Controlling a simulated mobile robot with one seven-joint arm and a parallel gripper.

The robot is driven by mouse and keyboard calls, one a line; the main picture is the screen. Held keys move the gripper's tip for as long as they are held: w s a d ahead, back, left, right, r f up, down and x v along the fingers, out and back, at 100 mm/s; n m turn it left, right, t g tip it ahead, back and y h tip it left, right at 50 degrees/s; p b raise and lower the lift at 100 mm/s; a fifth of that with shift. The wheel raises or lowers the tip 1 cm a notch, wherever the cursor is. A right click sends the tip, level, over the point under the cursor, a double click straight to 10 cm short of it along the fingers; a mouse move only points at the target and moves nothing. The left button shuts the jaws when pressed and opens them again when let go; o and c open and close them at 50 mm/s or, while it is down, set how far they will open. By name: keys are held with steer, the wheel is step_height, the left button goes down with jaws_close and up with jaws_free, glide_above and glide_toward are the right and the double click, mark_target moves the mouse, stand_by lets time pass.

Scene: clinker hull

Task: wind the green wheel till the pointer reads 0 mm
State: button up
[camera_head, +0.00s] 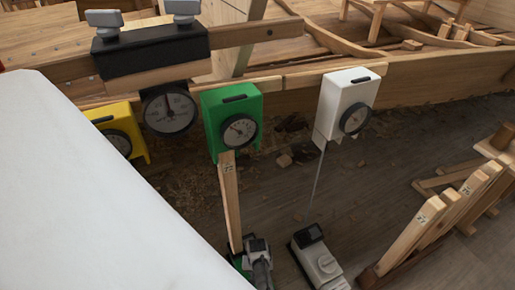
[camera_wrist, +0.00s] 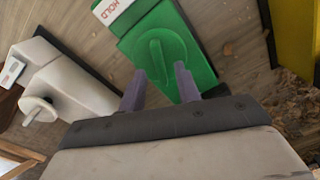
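The green wheel (camera_wrist: 165,62) is a round knob with a raised grip bar, on a green box (camera_wrist: 135,45) with a red-and-white HOLD label. My gripper (camera_wrist: 160,84) is open and empty. Its two purple-grey fingers point at the near side of the wheel; whether they touch it I cannot tell. In the head view a green gauge housing (camera_head: 215,112) carries a round dial (camera_head: 240,131) with a dark rim. Its pointer is too small to read. A wooden post (camera_head: 230,200) runs down from it to the green box (camera_head: 242,262), mostly hidden by a grey and black shape.
A white gauge (camera_head: 345,95) hangs at right, with a thin line to a white box (camera_head: 316,262) with a knob. A yellow gauge (camera_head: 118,140) and a black-clamped gauge (camera_head: 168,108) are at left. Wooden posts (camera_head: 415,230) stand at lower right. Shavings litter the floor.

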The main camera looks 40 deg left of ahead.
step_height(320, 180, up, 11)
steer(key=p, duration=0.2)
